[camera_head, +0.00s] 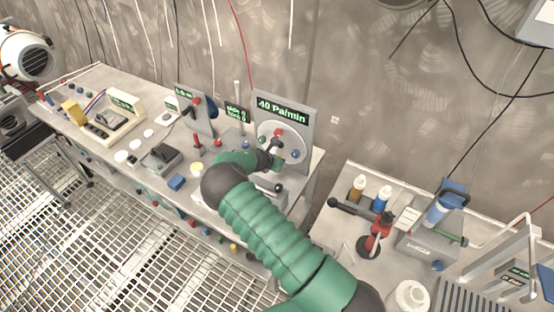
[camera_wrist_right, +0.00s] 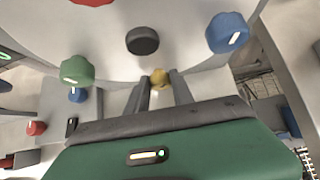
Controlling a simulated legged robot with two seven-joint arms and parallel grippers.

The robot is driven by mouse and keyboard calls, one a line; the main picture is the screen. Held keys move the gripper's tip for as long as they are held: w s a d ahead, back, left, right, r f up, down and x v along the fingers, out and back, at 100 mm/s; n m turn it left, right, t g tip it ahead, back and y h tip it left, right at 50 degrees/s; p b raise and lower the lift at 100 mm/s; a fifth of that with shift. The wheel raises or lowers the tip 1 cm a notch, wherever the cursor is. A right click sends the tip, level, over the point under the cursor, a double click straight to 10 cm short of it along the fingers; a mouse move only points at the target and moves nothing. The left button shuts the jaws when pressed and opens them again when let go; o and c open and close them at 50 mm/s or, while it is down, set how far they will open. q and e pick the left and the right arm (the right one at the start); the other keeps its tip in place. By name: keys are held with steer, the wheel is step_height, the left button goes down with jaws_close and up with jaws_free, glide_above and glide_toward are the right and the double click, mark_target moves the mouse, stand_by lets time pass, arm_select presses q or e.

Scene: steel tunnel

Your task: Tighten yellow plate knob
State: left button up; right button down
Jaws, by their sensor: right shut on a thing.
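The yellow knob (camera_wrist_right: 160,77) sits at the lower edge of a round pale plate (camera_wrist_right: 110,35) in the right wrist view. My right gripper (camera_wrist_right: 160,92) is shut on it, a finger on each side. The plate also carries a green knob (camera_wrist_right: 77,70) at left, a blue knob (camera_wrist_right: 228,33) at right, a red knob (camera_wrist_right: 92,2) at the top edge and a black central hub (camera_wrist_right: 142,40). In the head view my green right arm reaches this plate (camera_head: 291,138) under a "40 Pa/min" display (camera_head: 282,108); the yellow knob is hidden there. My left gripper is not in view.
The plate stands on a long bench (camera_head: 110,85) with several devices, including a black switch box (camera_head: 162,156) and a blue block (camera_head: 177,183). At right, another bench (camera_head: 335,225) holds bottles, a red valve (camera_head: 380,230) and a grey device (camera_head: 430,240). Metal grating covers the floor.

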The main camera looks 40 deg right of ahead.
stand_by(0.3)
steer(key=shift+s+d+f+m+t+b, duration=0.15)
steer(key=shift+m+t+b, duration=0.25)
steer(key=shift+t+b, duration=0.65)
steer(key=m+t+b, duration=0.1)
steer(key=t+b, duration=0.1)
steer(key=b, duration=0.2)
steer(key=shift+s+f+m+y+b, duration=0.1)
steer(key=shift+s+m+y+b, duration=0.05)
steer(key=shift+m+y+b, duration=0.2)
steer(key=shift+m+t+b, duration=0.25)
steer(key=shift+t+b, duration=0.4)
steer(key=shift+b, duration=0.15)
steer(key=shift+r+y, duration=0.2)
steer(key=shift+y, duration=0.05)
steer(key=c, duration=1.1)
jaws_free()
steer(key=shift+f, duration=0.1)
